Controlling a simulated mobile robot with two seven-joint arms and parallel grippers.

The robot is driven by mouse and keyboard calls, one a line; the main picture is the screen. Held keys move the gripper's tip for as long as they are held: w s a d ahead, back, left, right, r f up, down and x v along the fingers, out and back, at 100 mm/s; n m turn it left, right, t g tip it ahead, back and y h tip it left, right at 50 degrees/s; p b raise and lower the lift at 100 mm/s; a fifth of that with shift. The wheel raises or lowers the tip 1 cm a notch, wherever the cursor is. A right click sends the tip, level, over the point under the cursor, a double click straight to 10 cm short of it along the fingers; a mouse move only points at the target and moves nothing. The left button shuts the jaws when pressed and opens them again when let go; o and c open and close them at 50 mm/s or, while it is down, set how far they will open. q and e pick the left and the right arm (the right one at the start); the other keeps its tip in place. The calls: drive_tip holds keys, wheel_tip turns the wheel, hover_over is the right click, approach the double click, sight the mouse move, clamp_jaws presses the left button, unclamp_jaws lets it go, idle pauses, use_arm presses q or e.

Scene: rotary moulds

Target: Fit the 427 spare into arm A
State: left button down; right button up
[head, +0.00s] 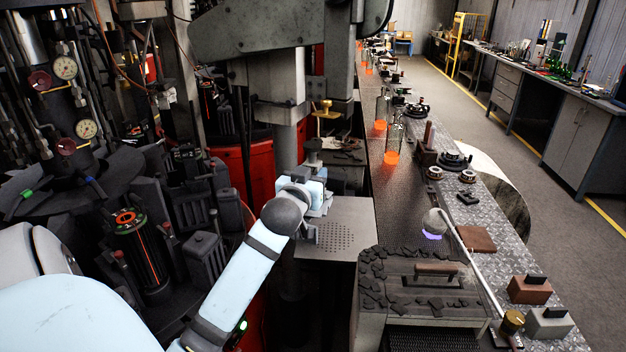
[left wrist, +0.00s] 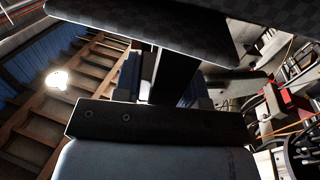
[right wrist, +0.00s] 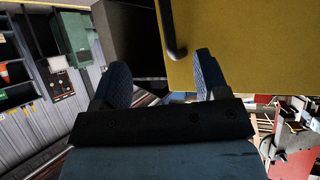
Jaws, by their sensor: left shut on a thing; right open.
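My left gripper (head: 316,190) is at the middle of the head view, beside a grey column and above a perforated metal plate. In the left wrist view its fingers (left wrist: 165,78) are shut on a dark bar (left wrist: 176,72), which joins a wide dark textured piece (left wrist: 150,22). I cannot read any number on this held part; it is mostly hidden in the head view. I cannot tell which is arm A. My right gripper (right wrist: 162,80) is open and empty, seen only in its wrist view.
A conveyor (head: 398,205) with glowing orange glassware runs away at centre right. Brown (head: 530,289) and grey (head: 549,322) blocks lie at the right edge. A yellow panel (right wrist: 245,50) fills much of the right wrist view.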

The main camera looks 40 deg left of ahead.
use_arm(q)
drive_tip(key=shift+b+x, duration=0.55)
drive_tip(key=shift+x, duration=1.3)
drive_tip(key=d+x, duration=0.1)
drive_tip(key=x, duration=0.9)
drive_tip(key=shift+w, duration=0.3)
drive_tip(key=shift+f, duration=0.1)
drive_tip(key=shift+s+d, duration=0.1)
drive_tip(key=shift+f, duration=0.4)
idle(0.5)
